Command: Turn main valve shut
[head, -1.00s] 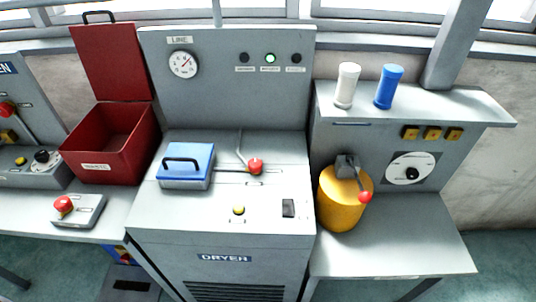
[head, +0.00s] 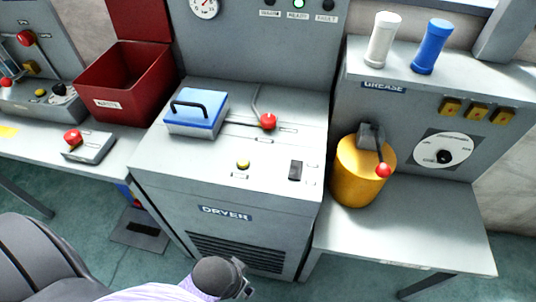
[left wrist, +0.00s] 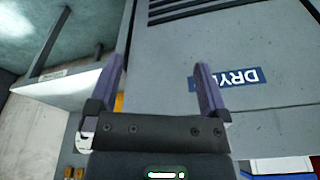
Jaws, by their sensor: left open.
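A red-knobbed lever (head: 267,121) with thin grey rods sits on top of the dryer cabinet (head: 160,160). Another lever with a red ball (head: 383,170) is on the yellow canister (head: 358,180) at the right. I cannot read a label naming either as the main valve. My left arm comes in at the bottom of the head view; its gripper (head: 243,284) is low in front of the dryer, well below both levers. In the left wrist view the left gripper (left wrist: 158,72) is open and empty, facing the DRYER label (left wrist: 226,78). My right gripper is not in view.
A blue box with a black handle (head: 196,112) sits left of the red-knobbed lever. A yellow button (head: 243,164) and black switch (head: 295,170) are in front. A red bin (head: 125,85) stands left; white (head: 383,40) and blue (head: 431,46) cylinders stand on the right shelf.

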